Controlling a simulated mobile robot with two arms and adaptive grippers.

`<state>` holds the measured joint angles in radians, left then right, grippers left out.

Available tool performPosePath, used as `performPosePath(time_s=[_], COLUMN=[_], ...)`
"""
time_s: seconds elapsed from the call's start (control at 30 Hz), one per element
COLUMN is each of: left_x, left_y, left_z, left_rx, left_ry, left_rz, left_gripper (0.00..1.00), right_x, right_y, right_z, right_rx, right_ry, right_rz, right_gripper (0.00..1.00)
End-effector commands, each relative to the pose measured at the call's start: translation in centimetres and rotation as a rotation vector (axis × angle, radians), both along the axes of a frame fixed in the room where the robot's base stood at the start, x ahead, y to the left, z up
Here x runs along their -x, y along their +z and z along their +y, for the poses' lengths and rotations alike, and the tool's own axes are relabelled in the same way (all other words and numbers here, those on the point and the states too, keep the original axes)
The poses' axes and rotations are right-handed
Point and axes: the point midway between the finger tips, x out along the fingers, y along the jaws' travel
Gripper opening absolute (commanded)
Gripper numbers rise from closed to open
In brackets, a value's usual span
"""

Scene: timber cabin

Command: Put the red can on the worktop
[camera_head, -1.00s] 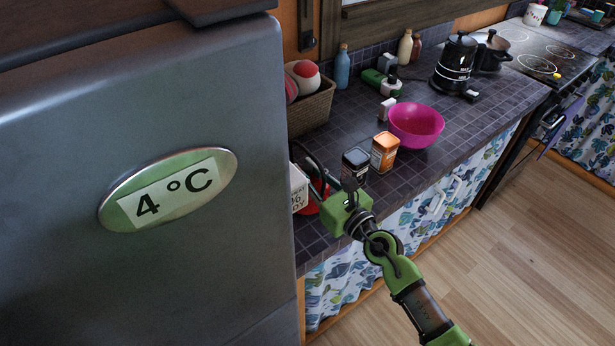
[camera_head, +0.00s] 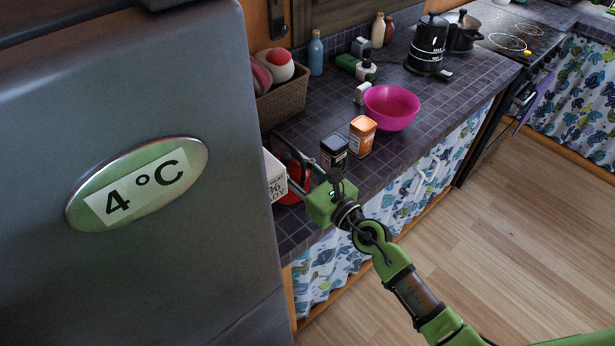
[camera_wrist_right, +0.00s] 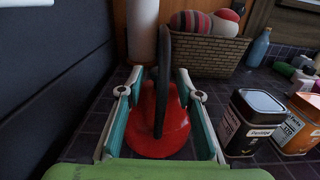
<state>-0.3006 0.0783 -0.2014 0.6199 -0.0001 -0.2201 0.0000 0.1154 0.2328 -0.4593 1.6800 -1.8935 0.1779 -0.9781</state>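The red can (camera_wrist_right: 158,128) has a rounded red body and a long dark curved handle or spout. In the head view the red can (camera_head: 297,184) is at the worktop's near left end, partly hidden by a white carton and my gripper. It appears to stand upright on the dark tiled worktop (camera_head: 300,231). My right gripper (camera_wrist_right: 157,76) is open, with one finger on each side of the can and small gaps beside the red body. In the head view the right gripper (camera_head: 303,184) reaches in low over the worktop. My left gripper is not in view.
A fridge (camera_head: 130,260) stands close on the left, by the white carton (camera_head: 275,176). A black tin (camera_head: 334,151) and an orange tin (camera_head: 362,136) stand right of the gripper. A pink bowl (camera_head: 391,107) and a wicker basket (camera_head: 283,100) are behind. Bare worktop lies between the bowl and the kettle (camera_head: 428,45).

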Motion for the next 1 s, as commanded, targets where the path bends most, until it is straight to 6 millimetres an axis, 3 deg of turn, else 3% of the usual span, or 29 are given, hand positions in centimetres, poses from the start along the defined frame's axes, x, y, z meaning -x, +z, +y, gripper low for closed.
performPosePath(time_s=[0.3,0.5,1.0], left_x=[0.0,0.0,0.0], left_y=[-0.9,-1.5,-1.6], left_z=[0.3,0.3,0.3], left_rx=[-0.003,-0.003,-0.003], left_ry=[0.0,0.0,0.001], left_rz=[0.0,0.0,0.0], left_gripper=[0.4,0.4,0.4], right_x=[5.7,7.9,8.5], right_y=[-0.3,-0.3,0.0], right_z=[-4.0,-5.7,-6.1], right_rx=[0.003,0.001,-0.001], right_ry=[0.001,0.001,0.001], right_rz=[0.002,0.0,-0.001], right_gripper=[0.33,0.33,0.33])
